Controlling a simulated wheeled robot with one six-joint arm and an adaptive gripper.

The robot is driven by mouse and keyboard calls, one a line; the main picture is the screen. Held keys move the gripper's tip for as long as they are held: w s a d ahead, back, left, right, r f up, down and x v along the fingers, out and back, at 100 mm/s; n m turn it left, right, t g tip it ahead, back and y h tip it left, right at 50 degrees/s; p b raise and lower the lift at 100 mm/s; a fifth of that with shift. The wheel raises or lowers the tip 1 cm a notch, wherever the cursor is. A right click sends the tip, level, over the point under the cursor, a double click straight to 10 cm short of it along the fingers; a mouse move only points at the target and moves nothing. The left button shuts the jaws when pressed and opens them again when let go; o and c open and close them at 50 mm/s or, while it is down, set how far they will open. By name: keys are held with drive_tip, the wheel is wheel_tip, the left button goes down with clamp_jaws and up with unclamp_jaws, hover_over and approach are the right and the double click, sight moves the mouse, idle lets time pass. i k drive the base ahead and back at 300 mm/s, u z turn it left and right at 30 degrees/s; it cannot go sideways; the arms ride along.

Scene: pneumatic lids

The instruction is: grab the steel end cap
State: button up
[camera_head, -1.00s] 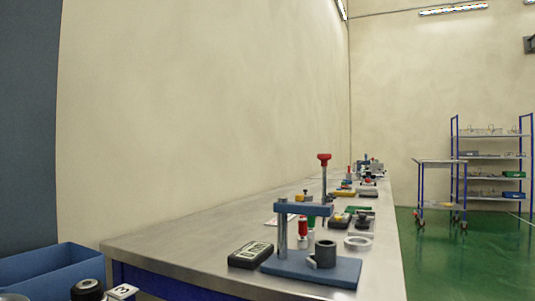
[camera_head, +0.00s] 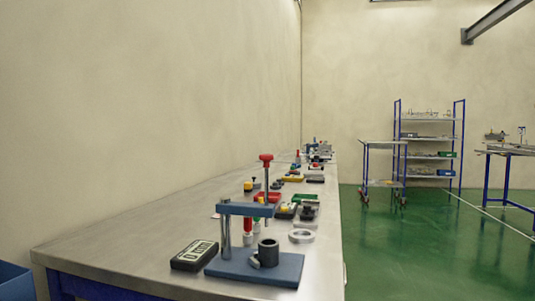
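I cannot pick out the steel end cap for certain. A pale grey ring (camera_head: 302,236) lies flat on the long workbench (camera_head: 120,236), right of a blue press (camera_head: 255,265). A dark grey hollow cylinder (camera_head: 268,253) stands upright on the press's base plate, with a small grey round piece (camera_head: 254,262) leaning beside it. Smaller parts farther along the bench are too small to tell apart. My gripper is not in view.
A black box with a display (camera_head: 194,255) sits left of the press. Coloured trays, one of them green (camera_head: 305,198), line the bench behind. A blue bin (camera_head: 15,283) is at lower left. Green floor (camera_head: 410,250) is open to the right, before a cart (camera_head: 384,165) and shelf rack (camera_head: 430,150).

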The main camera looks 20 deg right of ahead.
sight(269, 249)
drive_tip(key=k, duration=0.5)
drive_tip(key=z, duration=1.2)
drive_tip(key=i, duration=0.7)
drive_tip(key=u, duration=1.75)
drive_tip(key=k, duration=0.5)
drive_tip(key=z, duration=1.3)
drive_tip(key=i, duration=0.7)
drive_tip(key=u, duration=1.75)
